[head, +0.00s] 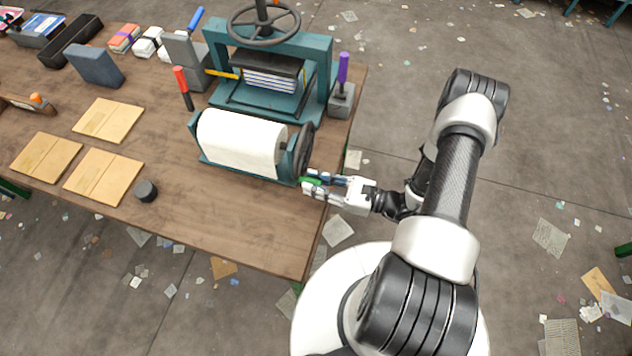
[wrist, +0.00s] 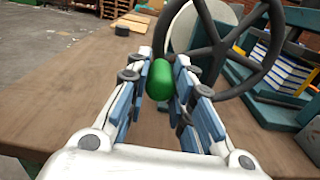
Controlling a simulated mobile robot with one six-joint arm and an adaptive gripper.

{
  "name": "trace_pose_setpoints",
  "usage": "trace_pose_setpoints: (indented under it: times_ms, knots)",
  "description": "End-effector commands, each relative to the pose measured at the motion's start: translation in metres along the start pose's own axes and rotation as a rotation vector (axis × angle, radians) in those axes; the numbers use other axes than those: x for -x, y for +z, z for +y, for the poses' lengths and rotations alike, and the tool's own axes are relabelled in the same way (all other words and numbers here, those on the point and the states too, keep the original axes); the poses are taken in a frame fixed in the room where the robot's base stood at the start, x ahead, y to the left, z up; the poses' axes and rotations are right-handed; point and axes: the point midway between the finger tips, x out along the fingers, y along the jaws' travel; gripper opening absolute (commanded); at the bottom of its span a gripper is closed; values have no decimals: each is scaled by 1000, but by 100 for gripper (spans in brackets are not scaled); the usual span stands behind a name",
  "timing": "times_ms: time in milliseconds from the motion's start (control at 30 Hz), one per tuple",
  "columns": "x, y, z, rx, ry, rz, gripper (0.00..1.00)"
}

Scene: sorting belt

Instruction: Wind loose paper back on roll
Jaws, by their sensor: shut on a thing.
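The white paper roll (head: 242,140) lies in a teal stand on the wooden table, with its paper surface facing the front. A dark spoked wheel (head: 303,150) is on the right end of the roll; it also shows in the wrist view (wrist: 222,52). A green handle (wrist: 161,80) stands out from the wheel toward me. My gripper (head: 312,186) is at the table's right edge, beside the lower part of the wheel. In the wrist view my gripper (wrist: 165,85) is shut on the green handle, with one finger on each side.
A teal press (head: 268,70) with a handwheel stands behind the roll. A purple-handled tool (head: 342,88) is at its right. Tan boards (head: 103,176) and a small black cylinder (head: 146,191) lie to the left. The table's front right is clear.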

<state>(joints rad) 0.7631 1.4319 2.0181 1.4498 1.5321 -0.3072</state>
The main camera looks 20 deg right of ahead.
Motion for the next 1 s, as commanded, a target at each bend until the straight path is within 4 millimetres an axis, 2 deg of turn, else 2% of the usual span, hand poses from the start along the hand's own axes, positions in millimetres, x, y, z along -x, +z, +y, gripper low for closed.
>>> trace_pose_setpoints:
  times_ms: [467,667,1000]
  knots:
    - [0,4,2,-51,0,0,0]
    - [0,14,5,-169,0,1,0]
    - [0,38,8,-479,1,3,0]
